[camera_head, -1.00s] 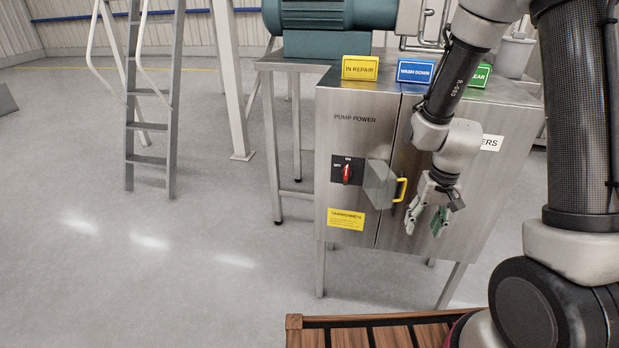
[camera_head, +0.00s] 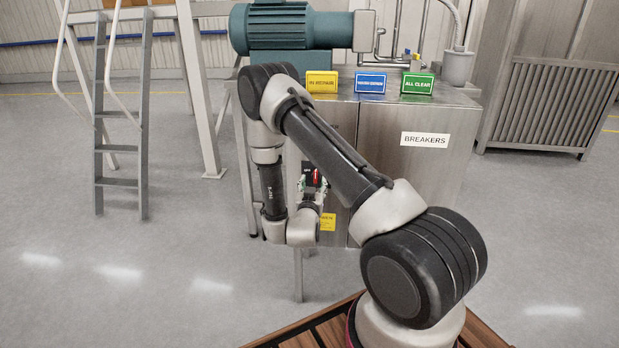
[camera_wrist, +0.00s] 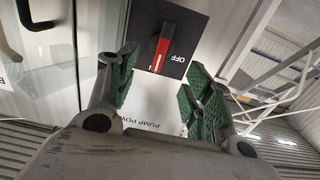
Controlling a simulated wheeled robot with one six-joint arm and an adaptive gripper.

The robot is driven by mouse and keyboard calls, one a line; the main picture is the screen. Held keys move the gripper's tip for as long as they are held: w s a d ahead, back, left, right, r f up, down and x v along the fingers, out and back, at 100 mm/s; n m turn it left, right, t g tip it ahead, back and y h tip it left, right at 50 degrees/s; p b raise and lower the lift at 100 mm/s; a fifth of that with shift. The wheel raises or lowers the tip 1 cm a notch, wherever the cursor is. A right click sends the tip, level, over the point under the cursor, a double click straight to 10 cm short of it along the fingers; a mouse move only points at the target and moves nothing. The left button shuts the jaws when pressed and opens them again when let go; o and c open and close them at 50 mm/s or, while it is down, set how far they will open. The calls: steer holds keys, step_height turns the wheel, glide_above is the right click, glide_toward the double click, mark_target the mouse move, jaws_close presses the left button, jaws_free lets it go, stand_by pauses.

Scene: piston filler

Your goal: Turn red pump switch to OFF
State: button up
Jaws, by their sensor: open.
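The red pump switch (camera_wrist: 162,50) is a red handle on a black plate (camera_wrist: 178,68). It also shows partly in the head view (camera_head: 316,177). The wrist view shows the label upside down. The handle stands roughly upright, and the word OFF is beside it, not at its end. My gripper (camera_wrist: 160,95) is open and empty, with green-padded fingers on either side of the line to the switch. The fingertips look close to the plate; I cannot tell whether they touch it. In the head view my gripper (camera_head: 311,187) is in front of the switch, partly hiding the panel.
The steel cabinet (camera_head: 385,140) carries yellow, blue (camera_head: 370,83) and green (camera_head: 417,84) signs on top and a BREAKERS label (camera_head: 425,139). A dark handle (camera_wrist: 35,14) shows beside the switch in the wrist view. A ladder (camera_head: 120,140) stands left. Open floor lies around.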

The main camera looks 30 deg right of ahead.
steer(key=x, duration=0.6)
steer(key=shift+w+d, duration=0.25)
steer(key=shift+d, duration=0.1)
steer(key=shift+c, duration=0.2)
steer(key=c, duration=0.9)
